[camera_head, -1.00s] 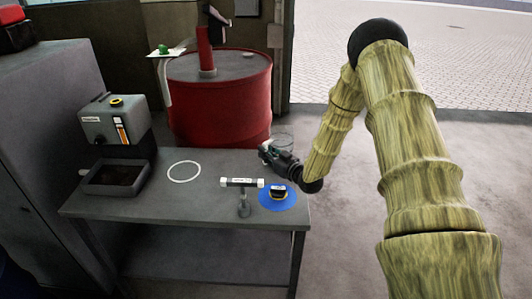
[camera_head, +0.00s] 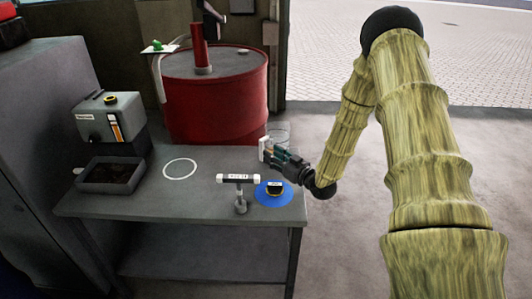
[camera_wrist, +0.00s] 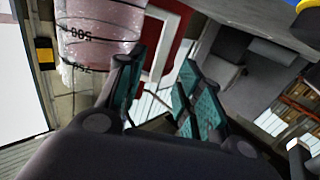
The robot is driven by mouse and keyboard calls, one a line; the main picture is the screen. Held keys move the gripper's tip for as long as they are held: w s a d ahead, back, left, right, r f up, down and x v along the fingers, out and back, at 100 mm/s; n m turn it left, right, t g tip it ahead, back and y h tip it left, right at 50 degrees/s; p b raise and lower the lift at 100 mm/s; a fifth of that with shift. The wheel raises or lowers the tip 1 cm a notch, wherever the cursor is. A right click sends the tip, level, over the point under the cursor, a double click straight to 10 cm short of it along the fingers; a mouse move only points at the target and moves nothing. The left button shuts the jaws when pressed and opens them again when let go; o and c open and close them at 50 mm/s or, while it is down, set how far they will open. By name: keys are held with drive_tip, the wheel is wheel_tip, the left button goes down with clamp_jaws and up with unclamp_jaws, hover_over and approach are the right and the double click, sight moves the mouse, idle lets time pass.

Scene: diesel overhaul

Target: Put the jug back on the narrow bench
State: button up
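The jug (camera_head: 281,131) is clear and shows faintly beside the red drum, above the bench's far right corner. In the wrist view the jug (camera_wrist: 98,30) is large at upper left, with dark printed markings and a pale handle (camera_wrist: 160,45). My gripper (camera_head: 277,155) reaches in from the right, with its fingertips at the jug's handle. In the wrist view its teal finger pads (camera_wrist: 155,95) stand a little apart, with the handle running down between them; the exact contact is hidden. No support shows under the jug. A grey bench (camera_head: 150,206) stands below; I cannot tell whether it is the narrow one.
The red drum (camera_head: 217,105) stands behind. Floor at right is clear.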

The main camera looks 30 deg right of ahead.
drive_tip(key=shift+b+v, duration=0.3)
drive_tip(key=shift+v, duration=2.45)
